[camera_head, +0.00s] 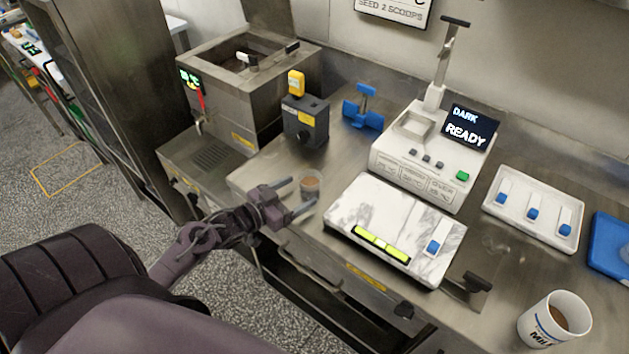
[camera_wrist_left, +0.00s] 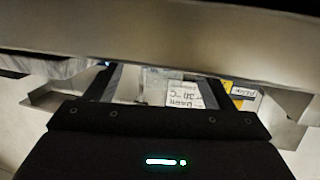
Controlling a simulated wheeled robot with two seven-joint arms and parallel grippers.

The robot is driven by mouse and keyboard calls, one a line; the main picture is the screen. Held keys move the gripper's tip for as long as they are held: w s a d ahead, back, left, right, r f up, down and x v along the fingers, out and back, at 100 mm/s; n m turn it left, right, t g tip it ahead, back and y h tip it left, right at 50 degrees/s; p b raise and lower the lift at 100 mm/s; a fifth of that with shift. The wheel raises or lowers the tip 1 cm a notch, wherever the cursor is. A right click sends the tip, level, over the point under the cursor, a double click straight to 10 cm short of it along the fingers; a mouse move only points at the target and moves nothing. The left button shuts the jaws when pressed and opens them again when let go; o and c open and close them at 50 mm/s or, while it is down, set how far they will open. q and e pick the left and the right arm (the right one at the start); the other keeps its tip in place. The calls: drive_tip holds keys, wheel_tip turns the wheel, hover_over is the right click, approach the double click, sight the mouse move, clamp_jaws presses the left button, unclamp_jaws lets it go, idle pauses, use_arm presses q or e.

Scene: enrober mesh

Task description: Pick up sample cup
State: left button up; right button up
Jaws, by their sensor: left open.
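A small clear cup with brown content (camera_head: 310,184), which looks like the sample cup, stands on the steel counter left of the marble slab. My left gripper (camera_head: 302,193) is open at the cup, with one finger on its far left side and the other on its near right side. Whether the fingers touch it I cannot tell. In the left wrist view the gripper's fingers (camera_wrist_left: 160,88) are spread, with a pale translucent shape between them that I cannot identify clearly. My right gripper is not in view.
The marble slab (camera_head: 350,222) lies right of the gripper. Behind stand a steel tank (camera_head: 235,108), a grey block with a yellow top (camera_head: 304,132) and a white machine reading READY (camera_head: 410,170). A white tray (camera_head: 492,207) and a mug (camera_head: 537,332) are at right.

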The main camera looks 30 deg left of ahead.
sight(301, 190)
use_arm(q)
drive_tip(key=shift+w, duration=0.3)
drive_tip(key=shift+w+d+p, duration=0.1)
drive_tip(key=shift+w+p, duration=0.2)
drive_tip(key=shift+w, duration=0.05)
drive_tip(key=x, duration=0.2)
drive_tip(key=p+x, duration=0.1)
drive_tip(key=shift+w+f, duration=0.25)
drive_tip(key=shift+f, duration=0.05)
drive_tip(key=shift+w+d+f, duration=0.1)
drive_tip(key=shift+w, duration=0.15)
drive_tip(key=shift+s, duration=0.1)
drive_tip(key=shift+c, duration=0.4)
drive_tip(key=c, duration=1)
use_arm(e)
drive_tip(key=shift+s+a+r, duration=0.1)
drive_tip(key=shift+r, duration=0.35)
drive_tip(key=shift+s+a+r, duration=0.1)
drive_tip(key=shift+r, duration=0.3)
